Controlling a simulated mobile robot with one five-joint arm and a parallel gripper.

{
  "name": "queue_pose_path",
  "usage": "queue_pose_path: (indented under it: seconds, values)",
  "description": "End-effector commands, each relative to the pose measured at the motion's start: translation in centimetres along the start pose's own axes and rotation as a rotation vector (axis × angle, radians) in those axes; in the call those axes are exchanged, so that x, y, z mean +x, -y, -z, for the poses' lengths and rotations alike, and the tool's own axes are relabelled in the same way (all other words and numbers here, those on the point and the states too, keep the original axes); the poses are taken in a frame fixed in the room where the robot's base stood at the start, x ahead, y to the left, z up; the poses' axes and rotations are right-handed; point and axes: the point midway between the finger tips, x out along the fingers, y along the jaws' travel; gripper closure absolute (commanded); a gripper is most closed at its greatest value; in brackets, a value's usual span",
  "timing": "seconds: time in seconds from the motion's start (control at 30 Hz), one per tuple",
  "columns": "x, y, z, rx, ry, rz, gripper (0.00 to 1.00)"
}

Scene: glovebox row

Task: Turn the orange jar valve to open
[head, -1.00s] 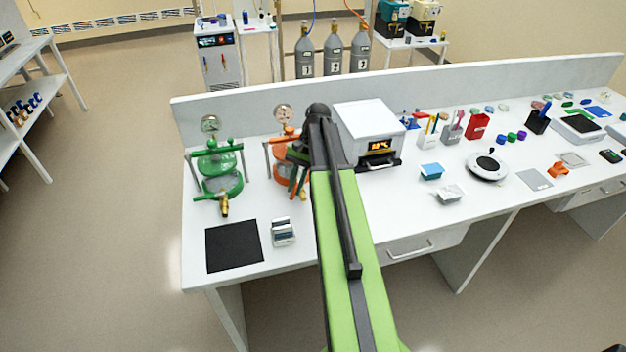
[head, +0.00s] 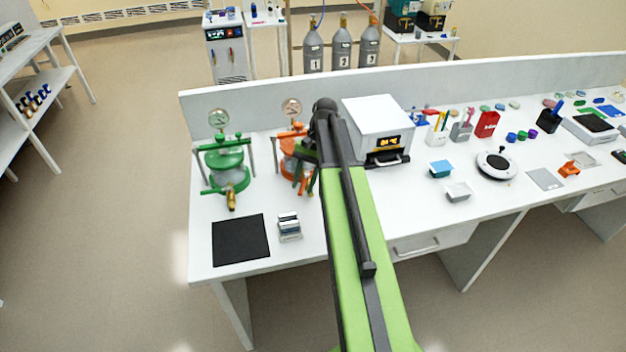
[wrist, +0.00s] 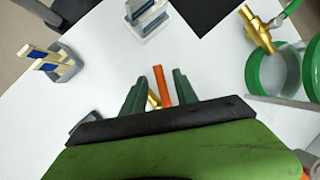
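The orange jar (head: 287,168) stands on the bench in the head view, partly hidden behind my arm, with a gauge on top. My gripper (head: 304,188) is at its front right side, pointing down. In the wrist view my gripper (wrist: 160,82) has its two dark green fingers apart. The orange valve handle (wrist: 161,84) stands between them, with a gap visible on both sides. A bit of the brass valve body (wrist: 153,101) shows beside the handle. The rest of the valve is hidden by the gripper.
A green jar (head: 228,178) with a brass valve (head: 232,201) stands left of the orange one. A black mat (head: 240,240) and a small rack (head: 289,228) lie in front. A white oven-like box (head: 377,128) stands close on the right.

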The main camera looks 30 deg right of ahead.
Motion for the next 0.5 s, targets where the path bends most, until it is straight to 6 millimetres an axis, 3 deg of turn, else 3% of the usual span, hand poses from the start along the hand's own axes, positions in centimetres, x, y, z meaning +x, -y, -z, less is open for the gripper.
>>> queue_pose_path:
  seconds: [0.27, 0.5]
  values:
    - [-0.4, 0.0, 0.0, 0.000, -0.001, 0.002, 0.65]
    - [-3.7, 0.1, -0.2, 0.001, -0.001, 0.002, 0.65]
